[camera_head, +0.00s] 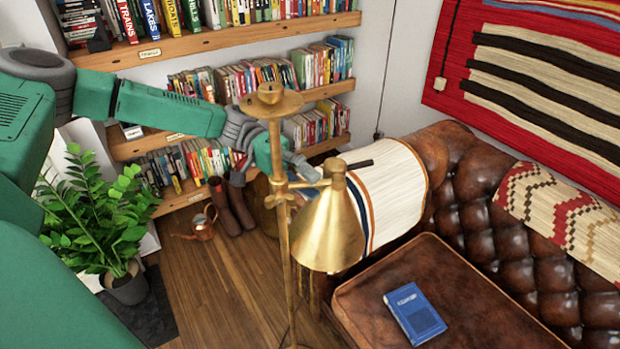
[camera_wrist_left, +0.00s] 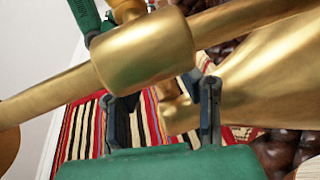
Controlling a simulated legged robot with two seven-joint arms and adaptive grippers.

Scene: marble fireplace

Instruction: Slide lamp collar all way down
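A brass floor lamp stands in the middle of the head view, with a thin upright pole (camera_head: 284,240) and a cone shade (camera_head: 328,235) on its right. The brass collar (camera_head: 279,188) sits around the pole, below the round top plate (camera_head: 271,100). It is a thick cylinder (camera_wrist_left: 145,60) in the left wrist view. My left gripper (camera_head: 300,165) is at the pole, just above the collar in the picture. Its two fingers (camera_wrist_left: 162,105) are spread, with a gap between them, and their tips are close to the collar. I cannot tell whether they touch it. My right gripper is not in the head view.
A brown leather sofa (camera_head: 480,225) and an ottoman (camera_head: 450,300) with a blue book (camera_head: 414,313) stand at right. A potted plant (camera_head: 95,220), a copper watering can (camera_head: 201,224) and bookshelves (camera_head: 240,40) are at left and behind. Wooden floor (camera_head: 225,290) shows left of the pole.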

